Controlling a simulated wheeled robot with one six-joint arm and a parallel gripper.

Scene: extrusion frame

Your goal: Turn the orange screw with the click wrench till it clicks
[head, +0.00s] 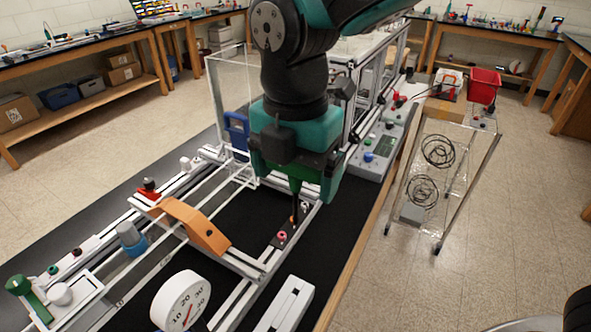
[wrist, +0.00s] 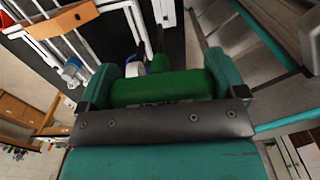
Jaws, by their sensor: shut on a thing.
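My gripper (head: 294,180) is shut on the click wrench, whose dark shaft (head: 296,203) points down at the extrusion frame's right rail. In the wrist view the wrench's green handle (wrist: 160,89) lies across between my two teal fingers. A small orange spot, which looks like the orange screw (head: 292,219), shows right by the shaft's lower end. I cannot tell whether the tip sits on it or just beside it. In the wrist view the tip and screw are hidden behind the handle.
The white frame (head: 255,268) lies on a black-topped bench. An orange bracket (head: 200,228) bridges it at left, beside a blue-grey knob (head: 131,240). A white dial (head: 180,300) stands in front. A grey control box (head: 375,150) and clear panels stand behind my gripper.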

